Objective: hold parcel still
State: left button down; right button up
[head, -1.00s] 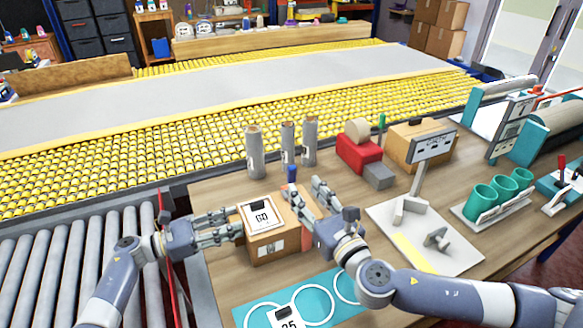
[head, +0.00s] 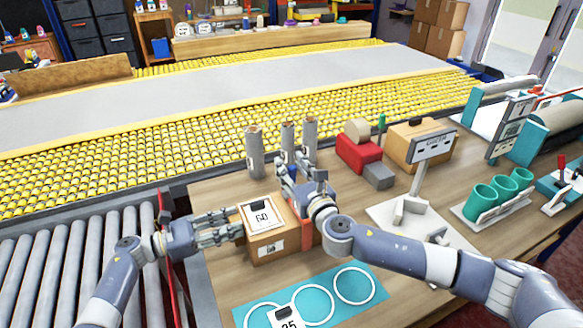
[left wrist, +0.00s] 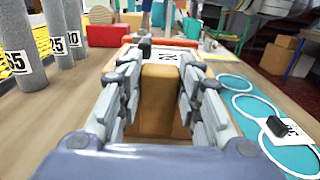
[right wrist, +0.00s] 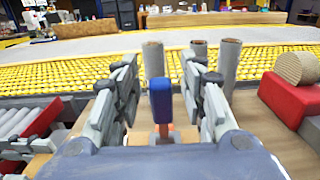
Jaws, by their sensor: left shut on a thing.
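The parcel is a small brown cardboard box (head: 266,250) on the wooden table, with a white label card and a black clip on top. My left gripper (head: 238,226) is shut on the parcel from its left side. In the left wrist view the parcel (left wrist: 160,88) sits between both fingers. My right gripper (head: 292,178) is behind the parcel, its fingers apart. In the right wrist view a blue upright handle (right wrist: 160,100) stands between the open fingers (right wrist: 160,75), with gaps on both sides. Something orange-red shows at its base.
Several grey rolls (head: 255,152) stand behind the right gripper. A red tape dispenser (head: 358,150) and a screen on a post (head: 433,146) are to the right. A teal mat (head: 355,287) with white rings lies in front. A roller conveyor (head: 60,265) is at the left.

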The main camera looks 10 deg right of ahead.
aim_at(294, 171)
jog(key=shift+w, duration=0.1)
jog(key=shift+c, duration=0.5)
grip_shut()
jog(key=shift+s+f+t, duration=0.1)
jog(key=shift+s+t, duration=0.1)
jog(key=shift+t, duration=0.1)
jog(key=shift+s+d+f+t+y, duration=0.15)
jog(key=shift+s+d+f+t, duration=0.1)
jog(key=shift+s+t, duration=0.5)
jog(key=shift+s+d+f+t+y, duration=0.2)
jog(key=shift+s+t, duration=0.25)
jog(key=shift+t, duration=0.5)
jog(key=shift+s+f+t, duration=0.35)
jog(key=shift+s+t, duration=0.25)
jog(key=shift+t, duration=0.2)
jog(key=shift+s, duration=0.1)
